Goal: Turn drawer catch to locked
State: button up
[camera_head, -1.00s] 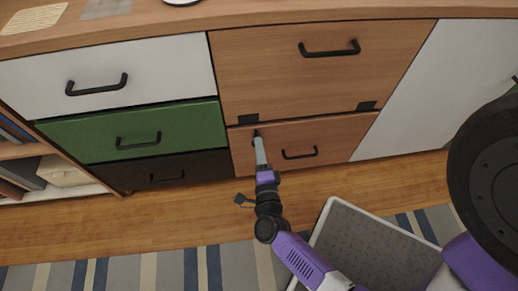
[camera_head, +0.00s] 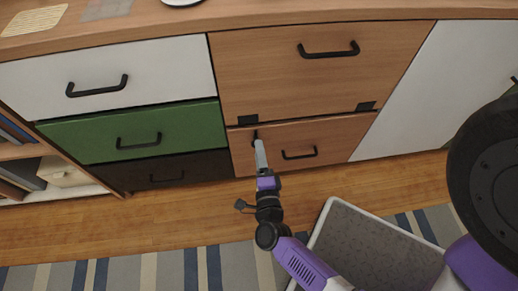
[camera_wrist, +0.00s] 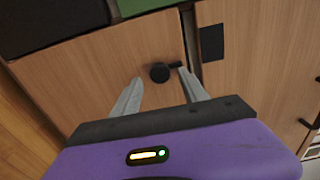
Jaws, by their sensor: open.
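The drawer catch (camera_wrist: 160,72) is a small dark round knob with a short arm pointing right, on the wooden drawer front (camera_wrist: 100,75) in the wrist view. In the head view the catch (camera_head: 255,135) shows as a dark spot at the upper left of the lower wooden drawer (camera_head: 325,132). My gripper (camera_wrist: 158,85) is open, with its two pale fingers on either side of the knob; the right fingertip is close to the arm's end. I cannot tell whether either finger touches it. In the head view my gripper (camera_head: 259,145) is just below the catch.
The lower drawer has a black handle (camera_head: 299,154) right of my gripper. A larger wooden front (camera_head: 315,75) with dark hinge plates is above. A green drawer (camera_head: 138,132) is at left. A grey-topped box (camera_head: 370,240) stands on the floor at lower right.

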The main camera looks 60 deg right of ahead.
jog(key=p+v, duration=0.1)
jog(key=v, duration=0.5)
jog(key=shift+a, duration=0.15)
dwell(0.4)
jog(key=a+r+n+t+y, duration=0.45)
jog(key=r+n, duration=0.45)
jog(key=n, duration=0.3)
jog(key=s+a+r+n+y, duration=0.7)
jog(key=s+r+n+y, duration=0.5)
jog(key=n, duration=0.5)
notch_tip(320, 180, up, 30)
jog(key=h+p, duration=0.2)
jog(key=p, duration=2.8)
jog(key=shift+s+a+f+g+p, duration=0.15)
jog(key=shift+s+a+g+p, duration=0.1)
jog(key=shift+s+g+p, duration=0.15)
